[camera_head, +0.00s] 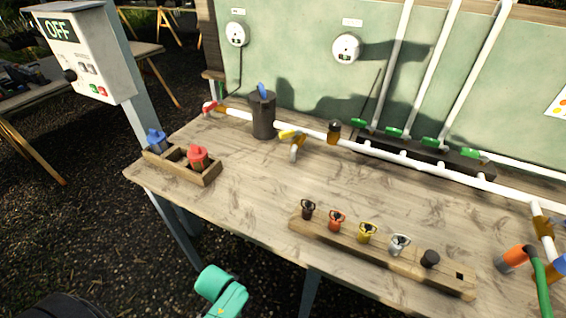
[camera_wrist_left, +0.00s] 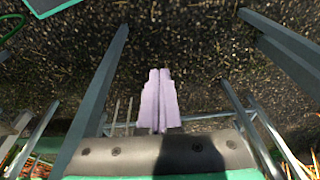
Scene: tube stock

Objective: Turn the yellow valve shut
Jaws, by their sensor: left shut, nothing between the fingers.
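The yellow valve handle (camera_head: 290,133) sits on the white pipe at the back of the workbench, in the head view. It looks roughly in line with the pipe, and a short white outlet with a brass-coloured end hangs below it. My left gripper (camera_wrist_left: 158,100) shows in the left wrist view with its pale fingers shut and empty, over dark gravel. In the head view only a teal part of my arm shows at the bottom, well in front of the bench and far from the valve. My right gripper is not in view.
The wooden bench (camera_head: 240,212) bears a dark cylinder (camera_head: 263,115) left of the valve, a wooden tray (camera_head: 180,167) with blue and red pieces, and a rack (camera_head: 380,257) of coloured connectors in front. A control box (camera_head: 90,50) reads OFF. The bench middle is clear.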

